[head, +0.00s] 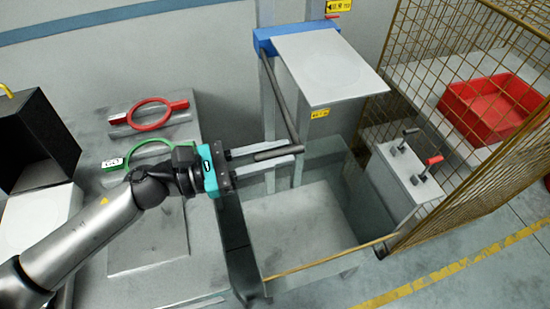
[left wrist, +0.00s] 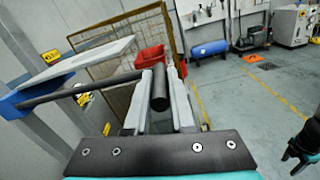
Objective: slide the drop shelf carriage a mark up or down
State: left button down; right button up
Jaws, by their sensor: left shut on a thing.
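The drop shelf carriage is a blue block (head: 266,40) with a pale flat shelf plate (head: 328,68), high on an upright frame by the wall. A dark rod (head: 281,95) runs from it towards me and ends in a dark round handle bar (head: 280,151). My left gripper (head: 272,155) is shut on this bar. In the left wrist view the bar (left wrist: 159,90) lies between the two pale fingers, and the blue block (left wrist: 22,103) shows at left. A teal and dark part, apparently my right gripper (left wrist: 300,145), is cut by the right edge; its jaws are unclear.
Below the shelf is a grey platform (head: 285,222) with a yellow front edge. A yellow mesh cage (head: 455,60) with a red bin (head: 490,105) stands right. A red ring (head: 150,115) and green ring (head: 135,158) lie on the left bench (head: 205,250). A black box (head: 40,135) stands at far left.

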pick_arm(q)
jog(key=shift+r+p, duration=0.4)
jog(key=shift+r, duration=0.7)
jog(key=c, duration=0.8)
grip_release()
jog(key=shift+o, duration=0.2)
jog(key=shift+f, duration=0.1)
jog(key=shift+s+a+f+b, duration=0.15)
jog(key=shift+a+b, duration=0.2)
jog(key=shift+a, duration=0.2)
jog(key=b+v, duration=0.4)
jog(key=v, duration=1)
jog(key=shift+r+b, duration=0.25)
jog(key=shift+b, duration=0.05)
